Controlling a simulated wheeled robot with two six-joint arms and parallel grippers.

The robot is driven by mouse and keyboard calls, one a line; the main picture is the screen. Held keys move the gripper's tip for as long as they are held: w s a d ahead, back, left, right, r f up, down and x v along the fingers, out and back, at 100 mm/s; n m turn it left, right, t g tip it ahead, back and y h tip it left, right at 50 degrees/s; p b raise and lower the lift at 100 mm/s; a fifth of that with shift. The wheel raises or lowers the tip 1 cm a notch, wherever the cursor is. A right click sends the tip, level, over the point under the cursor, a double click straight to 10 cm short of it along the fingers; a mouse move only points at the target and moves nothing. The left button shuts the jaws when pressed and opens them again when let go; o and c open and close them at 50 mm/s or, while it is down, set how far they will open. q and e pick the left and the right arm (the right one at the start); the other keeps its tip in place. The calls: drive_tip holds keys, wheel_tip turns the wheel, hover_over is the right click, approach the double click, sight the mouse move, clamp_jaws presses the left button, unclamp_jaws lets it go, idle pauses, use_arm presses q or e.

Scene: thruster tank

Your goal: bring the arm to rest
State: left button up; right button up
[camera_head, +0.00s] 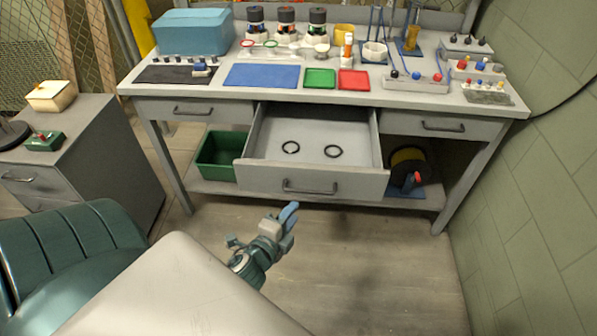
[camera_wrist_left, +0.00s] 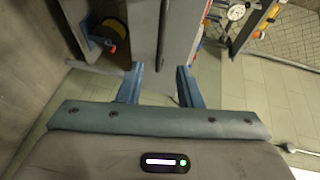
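My left gripper (camera_head: 287,214) hangs over the floor in front of the workbench, below and apart from the open drawer (camera_head: 290,177). In the left wrist view its two blue fingers (camera_wrist_left: 160,72) stand apart with nothing gripped between them. My right gripper shows in neither view.
The workbench top (camera_head: 330,88) holds a blue box (camera_head: 194,33), coloured mats and several small parts. A green bin (camera_head: 217,156) and a reel (camera_head: 408,166) sit on the lower shelf. A grey cabinet (camera_head: 84,170) stands left. Floor (camera_head: 370,260) ahead is clear.

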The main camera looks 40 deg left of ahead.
use_arm(q)
drive_tip(key=shift+v, duration=0.85)
drive_tip(key=s+a+f+n+g, duration=0.1)
drive_tip(key=s+f+n+g, duration=0.25)
drive_tip(key=f, duration=1.15)
drive_tip(key=s+a+f+n+g, duration=0.1)
drive_tip(key=s+f+n+g, duration=0.25)
drive_tip(key=f, duration=1.25)
drive_tip(key=s+d+f+n+g+h, duration=0.1)
drive_tip(key=s+f+n+g, duration=0.6)
drive_tip(key=s+f, duration=1.2)
drive_tip(key=shift+s+d+f+n+h, duration=0.35)
drive_tip(key=shift+s+d+n+h, duration=0.05)
drive_tip(key=shift+s+n, duration=0.15)
